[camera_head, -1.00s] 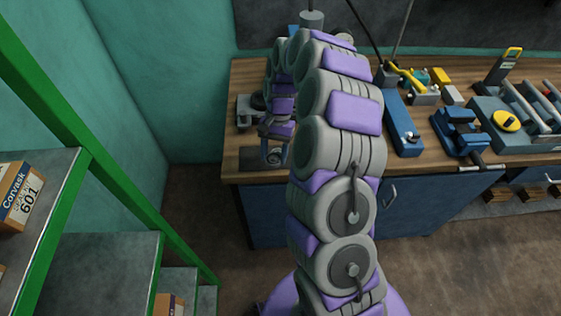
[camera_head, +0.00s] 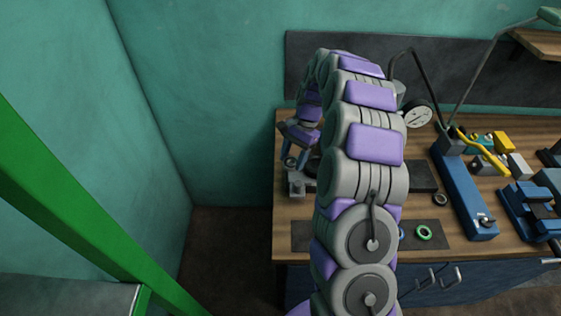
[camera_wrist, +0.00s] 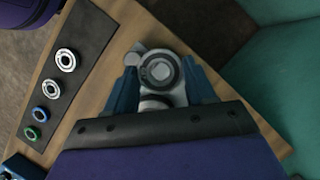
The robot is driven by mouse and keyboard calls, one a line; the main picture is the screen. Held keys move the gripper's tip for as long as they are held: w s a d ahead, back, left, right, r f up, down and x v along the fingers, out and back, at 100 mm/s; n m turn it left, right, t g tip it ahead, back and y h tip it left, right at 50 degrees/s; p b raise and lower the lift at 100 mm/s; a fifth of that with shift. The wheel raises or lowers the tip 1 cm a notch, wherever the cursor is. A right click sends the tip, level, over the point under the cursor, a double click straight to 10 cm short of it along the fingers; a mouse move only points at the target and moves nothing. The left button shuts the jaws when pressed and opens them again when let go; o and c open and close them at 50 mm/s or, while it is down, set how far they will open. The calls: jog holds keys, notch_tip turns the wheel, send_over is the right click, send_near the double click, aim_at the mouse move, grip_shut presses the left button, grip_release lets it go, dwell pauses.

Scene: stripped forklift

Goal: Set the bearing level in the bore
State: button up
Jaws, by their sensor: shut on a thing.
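My gripper (camera_wrist: 162,78) has its two blue fingers closed around a grey ring-shaped bearing (camera_wrist: 160,70). In the head view my gripper (camera_head: 292,157) hangs low at the left end of the bench, with the bearing (camera_head: 289,163) at its tips. A grey metal housing (camera_head: 297,187) stands just below it; it also shows in the wrist view (camera_wrist: 137,57) behind the bearing. A dark round part shows beside the bearing; I cannot tell whether it is the bore. The gap between bearing and housing, and the bearing's tilt, cannot be made out.
A dark mat (camera_wrist: 88,38) carries several rings: silver, blue and green (camera_wrist: 32,133). The green ring also shows in the head view (camera_head: 424,232). A dial gauge (camera_head: 418,115) and a long blue tool (camera_head: 463,195) stand to the right. A teal wall is close at the left.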

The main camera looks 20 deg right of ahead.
jog(key=w+d+r+m+t+p, duration=0.15)
jog(key=d+m+t, duration=0.35)
jog(key=d+m, duration=0.8)
jog(key=shift+m, duration=0.8)
jog(key=a+f+b, duration=0.1)
jog(key=f+b, duration=0.2)
jog(key=a+f+b, duration=0.1)
jog(key=b, duration=0.1)
jog(key=shift+w+a+f, duration=0.1)
jog(key=shift+a+f, duration=0.05)
jog(key=shift+a, duration=0.15)
jog(key=shift+f+p, duration=0.5)
jog(key=shift+f, duration=0.3)
jog(key=shift+r+p, duration=0.1)
jog(key=shift+p, duration=1.25)
jog(key=shift+f+p, duration=0.45)
jog(key=shift+p, duration=0.7)
dwell(0.8)
jog(key=o, duration=1.2)
